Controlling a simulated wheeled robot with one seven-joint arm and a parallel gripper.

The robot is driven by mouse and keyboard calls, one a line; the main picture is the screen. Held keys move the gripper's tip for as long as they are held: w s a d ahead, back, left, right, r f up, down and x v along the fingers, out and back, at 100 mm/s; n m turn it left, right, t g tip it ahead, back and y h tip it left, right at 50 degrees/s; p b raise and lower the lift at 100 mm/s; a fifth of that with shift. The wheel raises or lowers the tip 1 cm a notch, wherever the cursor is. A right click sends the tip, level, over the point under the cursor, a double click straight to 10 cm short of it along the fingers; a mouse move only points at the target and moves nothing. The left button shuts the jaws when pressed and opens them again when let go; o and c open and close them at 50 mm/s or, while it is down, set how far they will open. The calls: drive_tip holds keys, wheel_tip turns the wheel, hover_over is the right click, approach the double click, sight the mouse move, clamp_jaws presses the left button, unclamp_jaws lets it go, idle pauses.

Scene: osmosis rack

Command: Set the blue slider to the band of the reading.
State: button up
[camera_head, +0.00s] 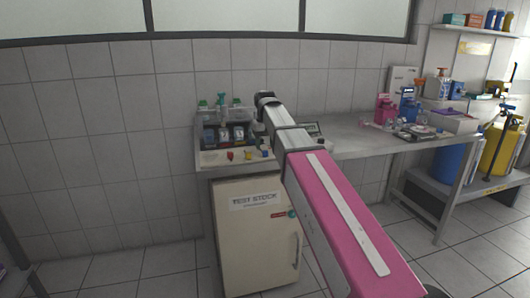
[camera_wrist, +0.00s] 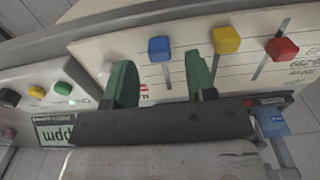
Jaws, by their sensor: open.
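In the wrist view the blue slider (camera_wrist: 160,48) is a cube knob on a slot in a cream panel (camera_wrist: 110,45) with printed lines. My gripper (camera_wrist: 162,82) is open, its two green fingers apart. The blue knob shows beyond and between the fingertips, with no clear contact. A yellow slider (camera_wrist: 225,40) and a red slider (camera_wrist: 282,47) stand to its right. A display marked "ppm" (camera_wrist: 58,131) is partly seen upside down at left; its reading is cut off. In the head view the blue slider (camera_head: 264,153) is small, and my gripper is hard to make out.
Black (camera_wrist: 9,97), yellow (camera_wrist: 37,91) and green (camera_wrist: 62,88) buttons sit on a unit left of the panel. In the head view a rack of bottles (camera_head: 224,133) stands behind the sliders. A cream cabinet (camera_head: 256,240) is below; the bench (camera_head: 350,142) runs right.

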sight(265, 151)
drive_tip(key=shift+f, duration=1.65)
clamp_jaws()
drive_tip(key=shift+w+a, duration=0.2)
drive_tip(key=shift+w, duration=0.55)
drive_tip(key=shift+w+a, duration=0.25)
drive_tip(key=shift+w, duration=0.5)
drive_tip(key=shift+w+a, duration=0.2)
drive_tip(key=shift+w, duration=0.55)
drive_tip(key=shift+s, duration=0.1)
unclamp_jaws()
wheel_tip(265, 151, up, 11)
